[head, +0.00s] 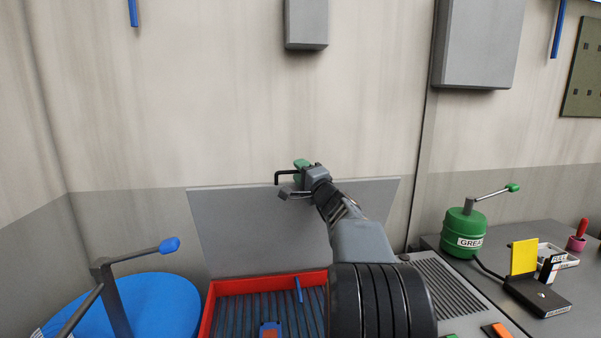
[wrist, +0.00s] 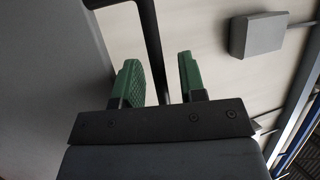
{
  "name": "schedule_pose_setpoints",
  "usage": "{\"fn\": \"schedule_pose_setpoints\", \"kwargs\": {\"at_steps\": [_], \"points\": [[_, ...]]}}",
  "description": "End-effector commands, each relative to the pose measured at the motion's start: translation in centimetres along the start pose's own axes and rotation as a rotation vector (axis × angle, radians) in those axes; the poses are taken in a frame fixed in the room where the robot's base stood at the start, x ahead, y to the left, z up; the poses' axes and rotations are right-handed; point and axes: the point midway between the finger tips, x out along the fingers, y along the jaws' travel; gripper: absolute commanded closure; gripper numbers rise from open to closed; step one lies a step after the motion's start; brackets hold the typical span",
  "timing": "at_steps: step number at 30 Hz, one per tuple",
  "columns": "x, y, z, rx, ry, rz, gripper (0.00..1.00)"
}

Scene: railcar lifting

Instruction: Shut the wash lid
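The wash lid (head: 250,232) is a flat grey panel standing up and open behind the red wash tray (head: 212,300). A black bar handle (head: 281,173) sticks up at its top edge. My gripper (head: 300,171) is at that edge, with its green fingers by the handle. In the wrist view the fingers (wrist: 157,62) are apart, and the handle bar (wrist: 152,35) passes between them with a gap showing on each side. The grey lid surface (wrist: 45,70) fills the left of that view. My arm hides part of the lid and the tray's right side.
A blue drum (head: 160,305) with a blue-tipped lever (head: 170,245) stands at left. Blue items lie in the tray. At right, a green grease pot (head: 462,228), a yellow card (head: 523,257) and small items stand on the bench. A grey wall box (head: 306,24) hangs above.

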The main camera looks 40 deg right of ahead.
Motion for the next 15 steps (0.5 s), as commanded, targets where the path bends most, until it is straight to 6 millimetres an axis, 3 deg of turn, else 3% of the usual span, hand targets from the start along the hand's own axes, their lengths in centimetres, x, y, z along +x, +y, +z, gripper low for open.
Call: {"fn": "schedule_pose_setpoints", "kwargs": {"at_steps": [11,15], "points": [[-0.02,-0.01,0.01,0.0,0.0,0.0,0.99],[-0.02,0.0,0.01,0.0,0.0,0.0,1.0]]}}
